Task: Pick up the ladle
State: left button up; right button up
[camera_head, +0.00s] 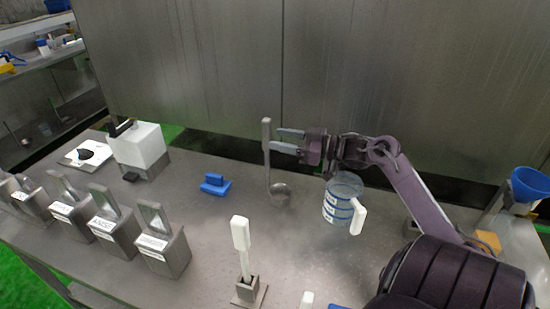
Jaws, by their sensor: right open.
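The ladle (267,165) is metal, with an upright grey handle and a round bowl low at its right, over the table near the back panel. My right gripper (281,139) comes in from the right at the upper part of the handle. Its two fingers point left and are spread apart, with their tips at or right beside the handle. I cannot tell whether they touch it. My left gripper is not in view.
A clear measuring jug (343,198) with a white handle stands right of the ladle, below my right arm. A blue object (215,184) lies left. A white-handled tool (241,240) stands in a metal holder in front. Several labelled metal holders (165,250) line the left side. A blue funnel (530,184) is far right.

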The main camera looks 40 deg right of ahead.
aim_at(271, 136)
jog(key=shift+w+a, duration=0.2)
jog(key=shift+w, duration=0.15)
jog(key=shift+w+a+r+p, duration=0.15)
jog(key=shift+w+r+p, duration=0.05)
jog(key=shift+w+p, duration=0.15)
jog(key=p+x, duration=0.1)
jog(key=x, duration=0.2)
jog(key=shift+w, duration=0.25)
jog(key=shift+w+a+f+p, duration=0.2)
jog(key=shift+w+p, duration=0.1)
jog(key=shift+w, duration=0.1)
jog(key=shift+s, duration=0.1)
jog(key=shift+c, duration=1)
grip_shut()
